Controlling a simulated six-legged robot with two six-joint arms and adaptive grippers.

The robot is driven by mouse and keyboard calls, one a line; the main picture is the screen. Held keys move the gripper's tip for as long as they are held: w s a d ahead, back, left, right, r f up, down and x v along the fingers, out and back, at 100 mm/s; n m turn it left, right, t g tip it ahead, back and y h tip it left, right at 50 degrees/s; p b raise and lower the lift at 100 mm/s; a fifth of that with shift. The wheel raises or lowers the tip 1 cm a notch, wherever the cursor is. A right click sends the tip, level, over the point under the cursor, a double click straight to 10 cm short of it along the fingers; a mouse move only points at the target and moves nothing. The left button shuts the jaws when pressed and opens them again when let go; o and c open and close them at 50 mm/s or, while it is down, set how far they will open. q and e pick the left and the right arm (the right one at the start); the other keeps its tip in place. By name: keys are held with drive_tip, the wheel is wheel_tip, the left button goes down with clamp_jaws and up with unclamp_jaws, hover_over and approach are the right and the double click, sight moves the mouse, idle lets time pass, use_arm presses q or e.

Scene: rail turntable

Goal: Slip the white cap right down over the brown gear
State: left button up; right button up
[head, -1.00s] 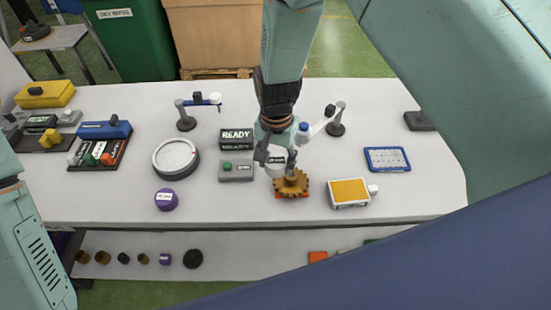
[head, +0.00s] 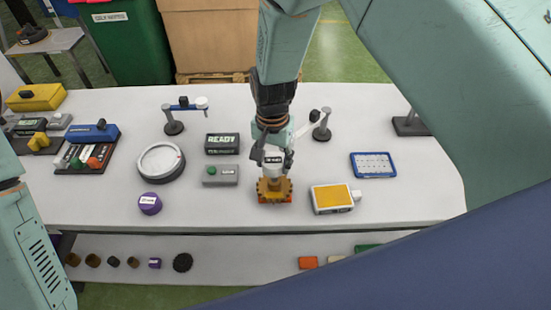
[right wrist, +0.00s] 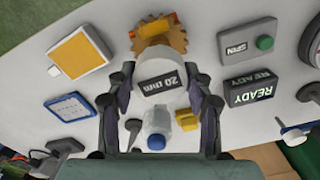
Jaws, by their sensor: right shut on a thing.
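The brown gear (head: 274,190) sits near the front middle of the table, on something orange-red that shows at its foot. My right gripper (head: 272,163) is shut on the white cap (head: 271,171), directly above the gear's middle in the head view. In the right wrist view the cap (right wrist: 160,84), labelled 20 mm, is between my fingers (right wrist: 160,88), and the gear (right wrist: 158,38) shows beyond it. The cap hides part of the gear. I cannot tell whether they touch. My left gripper is not in view.
A white box with a yellow top (head: 332,198) is close right of the gear. The grey button box (head: 220,175) and READY display (head: 222,143) are to the left. A small stand (head: 321,128) is behind my right gripper. Bare table lies in front.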

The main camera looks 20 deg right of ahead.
drive_tip(key=shift+w+d+f, duration=0.3)
drive_tip(key=shift+d, duration=0.05)
drive_tip(key=shift+s+a+f+b, duration=0.2)
drive_tip(key=shift+f+b, duration=0.1)
drive_tip(key=shift+f, duration=0.15)
drive_tip(key=shift+s+a+f+b, duration=0.15)
drive_tip(key=shift+f+b, duration=0.15)
drive_tip(key=shift+f, duration=0.1)
drive_tip(key=shift+w+d+f+b, duration=0.15)
drive_tip(key=shift+f+b, duration=0.2)
drive_tip(key=shift+f, duration=0.3)
drive_tip(key=shift+w+d+f, duration=0.15)
drive_tip(key=shift+f, duration=0.2)
drive_tip(key=shift+s+a+r, duration=0.25)
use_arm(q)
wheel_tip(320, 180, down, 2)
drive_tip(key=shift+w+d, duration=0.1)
use_arm(e)
drive_tip(key=shift+w+d+f, duration=0.1)
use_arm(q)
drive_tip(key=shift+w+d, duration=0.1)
use_arm(e)
drive_tip(key=shift+w+d, duration=0.15)
drive_tip(key=shift+d, duration=0.05)
drive_tip(key=shift+a, duration=0.15)
